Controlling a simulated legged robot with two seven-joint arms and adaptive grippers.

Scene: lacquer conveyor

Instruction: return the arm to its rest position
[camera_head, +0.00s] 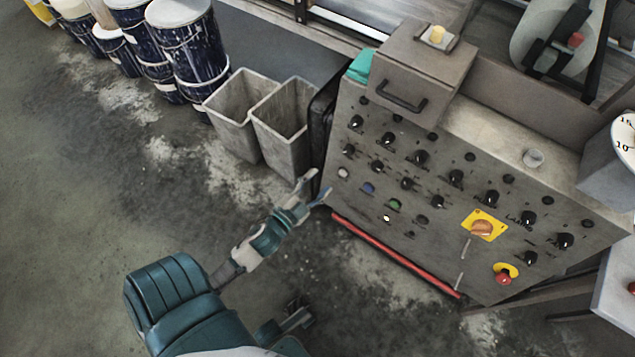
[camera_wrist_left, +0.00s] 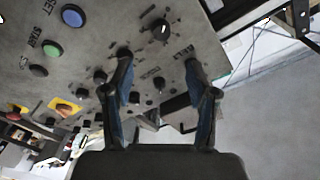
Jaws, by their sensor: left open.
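My left arm comes in from the lower left in the head view. Its gripper (camera_head: 318,184) is open and empty, in front of the left edge of a grey control panel (camera_head: 440,215). In the left wrist view the two fingers (camera_wrist_left: 158,68) stand apart with nothing between them. The panel, with its knobs and buttons, lies behind them in that view (camera_wrist_left: 100,35). I cannot tell if a fingertip touches the panel. My right gripper does not show in a form I can identify.
Two grey bins (camera_head: 282,125) stand left of the panel. Several dark blue drums (camera_head: 190,50) stand at the upper left. A red bar (camera_head: 395,256) runs along the panel's lower edge. A white dial (camera_head: 624,135) is at the right. The floor at the left is clear.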

